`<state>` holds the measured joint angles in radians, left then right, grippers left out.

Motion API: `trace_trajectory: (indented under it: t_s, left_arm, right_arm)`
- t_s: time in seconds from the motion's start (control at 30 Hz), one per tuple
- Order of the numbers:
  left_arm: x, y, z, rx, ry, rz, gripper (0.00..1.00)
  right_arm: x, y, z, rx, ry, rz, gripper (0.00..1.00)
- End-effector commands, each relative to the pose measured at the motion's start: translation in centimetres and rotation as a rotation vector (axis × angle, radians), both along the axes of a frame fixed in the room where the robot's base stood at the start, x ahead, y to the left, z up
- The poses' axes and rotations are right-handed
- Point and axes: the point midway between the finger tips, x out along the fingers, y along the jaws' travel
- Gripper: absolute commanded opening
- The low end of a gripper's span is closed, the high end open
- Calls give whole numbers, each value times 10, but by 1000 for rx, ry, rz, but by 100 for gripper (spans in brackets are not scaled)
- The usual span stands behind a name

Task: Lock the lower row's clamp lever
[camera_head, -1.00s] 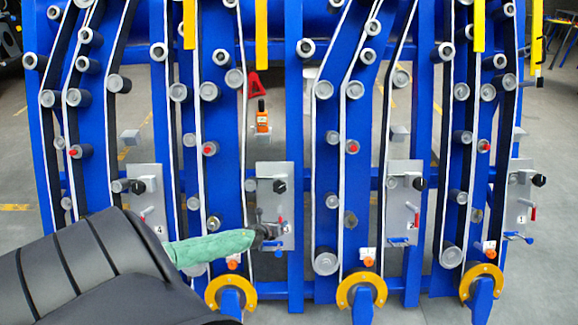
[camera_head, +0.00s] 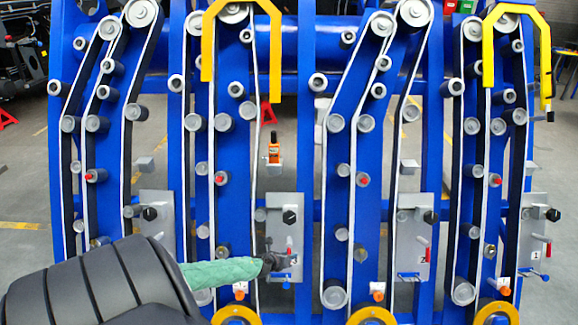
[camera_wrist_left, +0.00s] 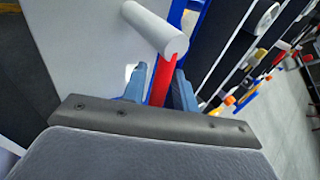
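My left gripper (camera_head: 276,262) is at the lower part of a grey plate (camera_head: 286,225) left of the middle, and its dark fingers hide part of it. A small red lever (camera_head: 290,251) on that plate shows beside the fingers, with a blue lever (camera_head: 288,277) below. In the left wrist view the red lever (camera_wrist_left: 161,82) stands between my two blue-grey fingers (camera_wrist_left: 160,92), close to both; whether they press on it I cannot tell. A pale grey cylinder (camera_wrist_left: 155,30) rises beyond it. My right gripper is not in view.
Similar grey plates with red and blue levers stand to the right (camera_head: 411,235) (camera_head: 533,230) and left (camera_head: 157,215). Rollers, belts and blue uprights (camera_head: 308,130) fill the frame. Yellow hoops (camera_head: 208,60) hang above; orange knobs (camera_head: 240,289) sit low near the plates.

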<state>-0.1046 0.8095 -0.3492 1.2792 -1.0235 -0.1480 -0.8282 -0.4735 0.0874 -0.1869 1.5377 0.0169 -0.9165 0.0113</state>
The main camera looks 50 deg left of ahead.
Motion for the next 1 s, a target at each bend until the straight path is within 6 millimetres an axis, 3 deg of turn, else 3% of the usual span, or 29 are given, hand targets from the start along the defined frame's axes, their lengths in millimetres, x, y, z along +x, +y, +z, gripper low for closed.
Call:
trace_trajectory:
  t_s: [0.43,1.0]
  left_arm:
    - [-4,0,3,1,-1,0,36]
    - [-59,-8,31,1,1,-1,36]
  right_arm:
    - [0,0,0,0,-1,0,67]
    - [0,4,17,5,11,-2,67]
